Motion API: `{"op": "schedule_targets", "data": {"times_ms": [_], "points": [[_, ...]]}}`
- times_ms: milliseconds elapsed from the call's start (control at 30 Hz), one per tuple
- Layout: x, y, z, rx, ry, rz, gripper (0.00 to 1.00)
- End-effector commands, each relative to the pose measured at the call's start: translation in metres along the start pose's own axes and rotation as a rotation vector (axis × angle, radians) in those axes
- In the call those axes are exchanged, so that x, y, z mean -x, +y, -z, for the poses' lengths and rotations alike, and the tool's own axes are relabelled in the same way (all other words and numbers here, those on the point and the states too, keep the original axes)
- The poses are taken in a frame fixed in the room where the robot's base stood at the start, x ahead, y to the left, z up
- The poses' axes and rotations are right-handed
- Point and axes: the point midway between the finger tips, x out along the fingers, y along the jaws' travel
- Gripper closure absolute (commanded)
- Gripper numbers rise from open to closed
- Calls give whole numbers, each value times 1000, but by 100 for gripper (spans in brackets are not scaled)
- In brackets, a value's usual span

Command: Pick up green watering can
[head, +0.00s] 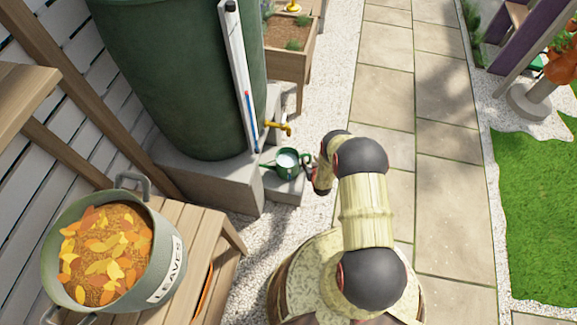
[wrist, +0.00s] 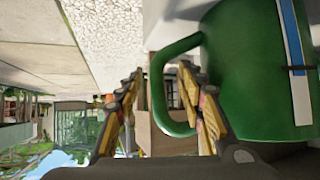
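The green watering can (head: 288,165) stands upright on a low concrete block below the yellow tap in the head view. Its spout points left and its handle is on the right, by my arm. Its open top looks pale inside. In the wrist view the can's green handle (wrist: 157,88) loops between the two fingers of my gripper (wrist: 161,72). The fingers are apart, one on each side of the handle's outer bar, with visible gaps. The gripper's tips are hidden by my arm in the head view.
The large green water tank (head: 175,80) stands on a concrete base (head: 235,183) just left of the can. The yellow tap (head: 278,127) juts out above it. A bench with a leaf-filled pot (head: 150,270) is at lower left. The paved path (head: 385,60) is clear.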

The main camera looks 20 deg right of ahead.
Motion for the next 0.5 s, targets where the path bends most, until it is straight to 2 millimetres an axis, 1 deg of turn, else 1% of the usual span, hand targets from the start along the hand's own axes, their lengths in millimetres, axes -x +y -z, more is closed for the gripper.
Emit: {"op": "schedule_targets", "data": {"times_ms": [33, 100, 300, 500], "points": [[-7, 0, -3, 0, 0, 0, 61], [-9, 0, -2, 0, -1, 0, 61], [-9, 0, 0, 0, -1, 0, 61], [-9, 0, -1, 0, -2, 0, 73]]}}
